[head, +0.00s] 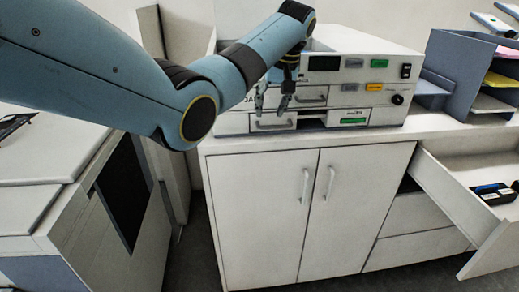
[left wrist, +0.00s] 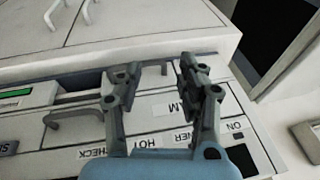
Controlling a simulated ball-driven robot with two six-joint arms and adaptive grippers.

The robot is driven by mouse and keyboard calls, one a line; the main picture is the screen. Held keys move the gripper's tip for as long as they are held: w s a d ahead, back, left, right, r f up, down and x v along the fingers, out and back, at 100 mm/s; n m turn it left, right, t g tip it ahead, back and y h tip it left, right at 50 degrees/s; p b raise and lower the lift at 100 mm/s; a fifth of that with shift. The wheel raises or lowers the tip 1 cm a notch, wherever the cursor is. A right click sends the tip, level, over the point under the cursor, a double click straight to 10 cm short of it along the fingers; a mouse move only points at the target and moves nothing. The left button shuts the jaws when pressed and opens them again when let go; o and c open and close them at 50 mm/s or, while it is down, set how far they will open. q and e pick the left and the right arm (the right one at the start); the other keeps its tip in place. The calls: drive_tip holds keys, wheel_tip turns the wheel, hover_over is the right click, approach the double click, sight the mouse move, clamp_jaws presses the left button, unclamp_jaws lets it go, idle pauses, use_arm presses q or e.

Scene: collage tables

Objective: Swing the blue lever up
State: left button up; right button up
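My left gripper (head: 270,106) is in front of the white machine (head: 340,62) on the counter, pointing down. In the left wrist view its two fingers (left wrist: 157,70) are spread apart with nothing held between them. The machine's labelled front and a grey handle (left wrist: 75,117) show around and beside the fingers. I cannot make out a blue lever for certain. A bluish patch (head: 275,75) shows behind the gripper, but I cannot tell whether it belongs to a lever or to my arm. My right gripper is not in view.
The machine has small drawers with handles (head: 272,126), a green label (head: 352,121) and a black knob (head: 397,99). Below is a white cabinet (head: 262,215). At right are an open drawer (head: 455,200) and a paper tray rack (head: 465,75). A white unit (head: 60,190) stands at left.

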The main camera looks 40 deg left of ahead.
use_arm(q)
drive_tip(key=s+f+g+b, duration=0.1)
drive_tip(key=s+f, duration=0.3)
drive_tip(key=f, duration=0.5)
drive_tip(key=shift+d+m+b, duration=0.3)
drive_tip(key=shift+d+b, duration=0.05)
drive_tip(key=shift+f, duration=0.1)
